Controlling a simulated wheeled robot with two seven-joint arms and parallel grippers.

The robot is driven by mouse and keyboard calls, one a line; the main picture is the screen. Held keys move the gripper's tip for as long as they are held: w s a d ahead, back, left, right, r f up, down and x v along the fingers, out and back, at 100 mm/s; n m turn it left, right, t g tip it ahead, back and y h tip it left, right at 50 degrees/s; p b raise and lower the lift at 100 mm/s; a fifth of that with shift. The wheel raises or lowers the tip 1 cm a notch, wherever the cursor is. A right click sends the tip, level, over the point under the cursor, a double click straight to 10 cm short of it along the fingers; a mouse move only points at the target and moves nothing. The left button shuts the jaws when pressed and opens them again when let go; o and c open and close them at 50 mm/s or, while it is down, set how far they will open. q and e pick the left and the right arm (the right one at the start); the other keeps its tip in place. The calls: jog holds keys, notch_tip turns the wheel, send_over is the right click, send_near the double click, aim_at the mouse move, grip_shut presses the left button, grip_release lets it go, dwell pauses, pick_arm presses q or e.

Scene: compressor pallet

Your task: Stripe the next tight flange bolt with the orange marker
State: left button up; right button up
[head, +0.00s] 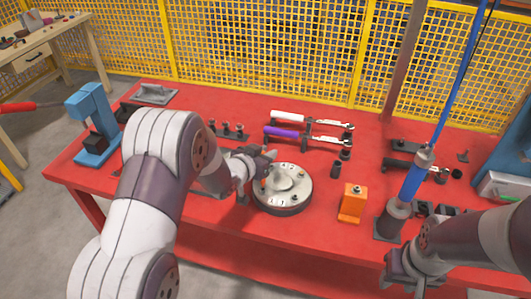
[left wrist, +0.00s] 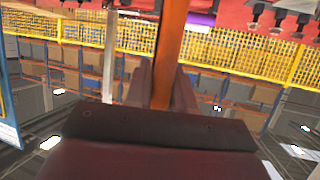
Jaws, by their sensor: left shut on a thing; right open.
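The round grey flange (head: 296,197) sits on the red table near its front edge, with a raised hub and bolts around its rim. My left gripper (head: 268,158) is at the flange's upper left side, over its rim. In the left wrist view its fingers (left wrist: 162,88) are shut on the orange marker (left wrist: 172,45), which runs up and away from them. The marker's tip is not clear, and I cannot tell whether it touches a bolt. Stripes on the bolts are too small to tell. My right gripper (head: 399,268) is open and empty at the front right, below the blue tool.
An orange block (head: 352,204) stands right of the flange. A blue tool (head: 413,178) stands upright in a dark holder (head: 390,222). White-handled (head: 290,118) and purple-handled (head: 282,133) wrenches lie behind the flange. A blue press (head: 88,125) stands at the left. Yellow mesh fencing (head: 270,45) closes the back.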

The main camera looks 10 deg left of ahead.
jog(key=shift+f+b, duration=0.45)
dwell(0.6)
jog(key=shift+r, duration=0.1)
